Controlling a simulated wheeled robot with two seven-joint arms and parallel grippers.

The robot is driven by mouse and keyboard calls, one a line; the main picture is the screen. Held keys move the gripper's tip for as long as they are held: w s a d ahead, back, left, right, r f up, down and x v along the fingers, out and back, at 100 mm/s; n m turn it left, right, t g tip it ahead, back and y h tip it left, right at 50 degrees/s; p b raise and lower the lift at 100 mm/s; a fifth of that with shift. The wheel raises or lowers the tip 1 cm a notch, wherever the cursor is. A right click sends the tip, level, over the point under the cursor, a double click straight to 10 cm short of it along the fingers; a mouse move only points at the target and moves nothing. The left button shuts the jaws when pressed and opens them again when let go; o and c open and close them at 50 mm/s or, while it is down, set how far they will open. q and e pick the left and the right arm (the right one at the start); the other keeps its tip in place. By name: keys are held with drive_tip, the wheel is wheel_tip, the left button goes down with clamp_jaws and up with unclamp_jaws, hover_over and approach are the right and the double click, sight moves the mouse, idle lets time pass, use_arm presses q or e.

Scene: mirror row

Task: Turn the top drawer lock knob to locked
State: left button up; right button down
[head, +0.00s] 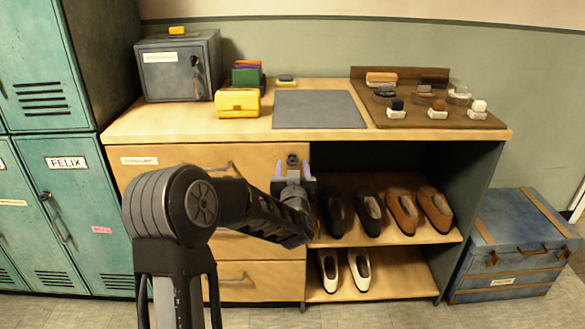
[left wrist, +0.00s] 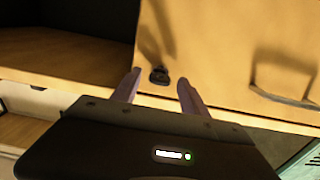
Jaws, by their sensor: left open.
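The top drawer (head: 190,158) is the upper front on the left of the wooden bench and looks closed. Its lock knob (head: 292,160) is a small dark knob near the drawer's right edge. It also shows in the left wrist view (left wrist: 158,75), just beyond the fingertips. My left gripper (head: 294,170) is open in front of the drawer, its two fingers (left wrist: 158,80) to either side of the knob in the picture. I cannot tell whether they touch it. The knob's lock marking is too small to read. My right gripper is not in view.
The drawer handle (left wrist: 285,95) lies to the right of the knob in the wrist view. Shelves with several shoes (head: 370,210) are open to the right. A grey metal box (head: 180,68) and a brown tray (head: 430,115) stand on top. A blue trunk (head: 515,245) is at right.

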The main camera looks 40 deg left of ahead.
use_arm(q)
drive_tip(key=shift+c, duration=0.3)
clamp_jaws()
idle(0.3)
